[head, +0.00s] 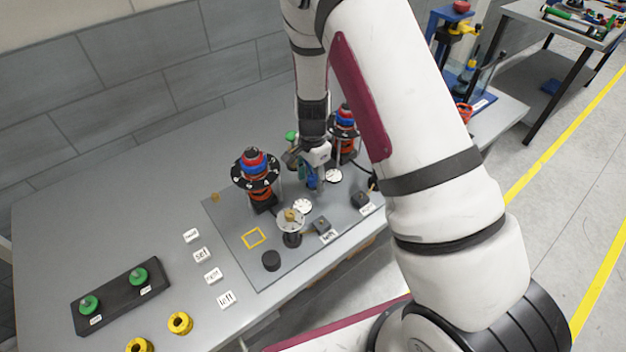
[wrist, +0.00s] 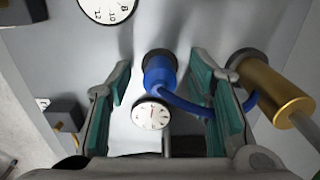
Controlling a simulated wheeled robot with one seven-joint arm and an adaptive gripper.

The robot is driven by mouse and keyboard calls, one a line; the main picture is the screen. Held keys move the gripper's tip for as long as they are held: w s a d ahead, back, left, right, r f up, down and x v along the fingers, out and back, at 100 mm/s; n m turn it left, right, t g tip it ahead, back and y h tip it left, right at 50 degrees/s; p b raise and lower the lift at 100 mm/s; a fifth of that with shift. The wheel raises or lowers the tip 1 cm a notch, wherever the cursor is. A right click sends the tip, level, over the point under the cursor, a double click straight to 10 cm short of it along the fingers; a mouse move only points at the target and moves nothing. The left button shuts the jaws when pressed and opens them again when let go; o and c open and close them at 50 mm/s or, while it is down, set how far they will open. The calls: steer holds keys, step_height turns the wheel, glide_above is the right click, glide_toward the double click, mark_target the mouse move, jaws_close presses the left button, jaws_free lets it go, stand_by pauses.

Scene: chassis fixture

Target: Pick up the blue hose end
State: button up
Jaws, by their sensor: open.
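The blue hose end (wrist: 158,70) shows in the wrist view as a blue cylinder on a dark round base, with a blue hose curving off to the right. In the head view it is a small blue shape (head: 313,183) below my gripper, partly hidden. My gripper (wrist: 165,95) is open, with one teal-padded finger on each side of the blue hose end in the picture. The pads do not visibly touch the cylinder. The right finger overlaps the hose in the picture; I cannot tell whether they touch.
A brass cylinder (wrist: 273,90) stands close to the right finger. A white dial (wrist: 152,114) sits between the fingers in the picture, and another dial (wrist: 108,8) lies above.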

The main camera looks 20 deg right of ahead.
jaws_close()
steer(key=shift+r, duration=0.15)
